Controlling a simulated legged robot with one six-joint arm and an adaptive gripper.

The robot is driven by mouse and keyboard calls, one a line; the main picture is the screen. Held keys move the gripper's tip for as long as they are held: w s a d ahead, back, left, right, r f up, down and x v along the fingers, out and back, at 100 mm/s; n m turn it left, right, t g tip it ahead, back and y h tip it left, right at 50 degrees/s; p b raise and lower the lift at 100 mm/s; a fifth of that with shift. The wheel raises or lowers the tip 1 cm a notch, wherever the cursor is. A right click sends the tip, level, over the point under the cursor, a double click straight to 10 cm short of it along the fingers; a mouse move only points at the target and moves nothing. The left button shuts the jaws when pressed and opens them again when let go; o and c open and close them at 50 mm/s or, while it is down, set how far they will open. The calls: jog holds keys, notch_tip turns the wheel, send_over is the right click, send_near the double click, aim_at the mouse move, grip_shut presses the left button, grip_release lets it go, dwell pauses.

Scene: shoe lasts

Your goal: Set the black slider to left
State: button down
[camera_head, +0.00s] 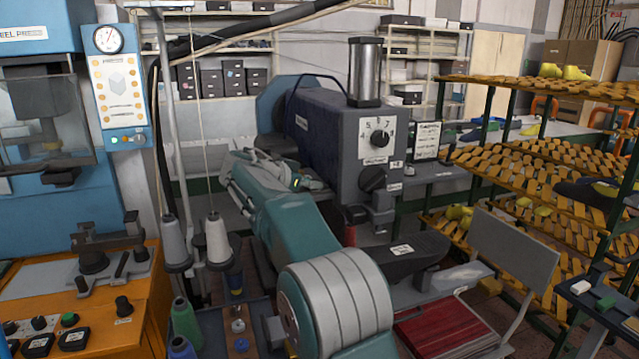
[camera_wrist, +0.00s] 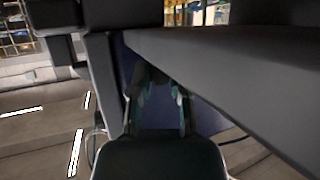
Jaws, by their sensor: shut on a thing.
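My gripper (camera_head: 277,168) is at the near left side of the dark blue machine, at the end of my teal arm. In the wrist view its two fingers (camera_wrist: 160,88) point at a dark blue surface and are closed in on a dark piece (camera_wrist: 158,74) between their tips. This piece appears to be the black slider, but it is dim and partly covered by the fingers. Its track and its position along it cannot be made out. In the head view my arm and gripper hide that spot.
The dark blue machine (camera_head: 330,135) has a dial face (camera_head: 379,138) and a metal cylinder (camera_head: 365,72) on top. An orange console (camera_head: 135,300) stands at the left, thread spools (camera_head: 217,240) beside it. Yellow slatted racks (camera_head: 540,150) fill the right. A dark beam (camera_wrist: 235,85) crosses the wrist view closely.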

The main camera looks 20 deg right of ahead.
jog(key=a, duration=1.1)
jog(key=shift+w+a, duration=0.1)
jog(key=shift+a, duration=0.15)
jog(key=shift+d, duration=0.15)
jog(key=c, duration=0.9)
grip_release()
jog(key=o, duration=0.3)
jog(key=shift+w+a, duration=0.1)
jog(key=shift+a, duration=0.25)
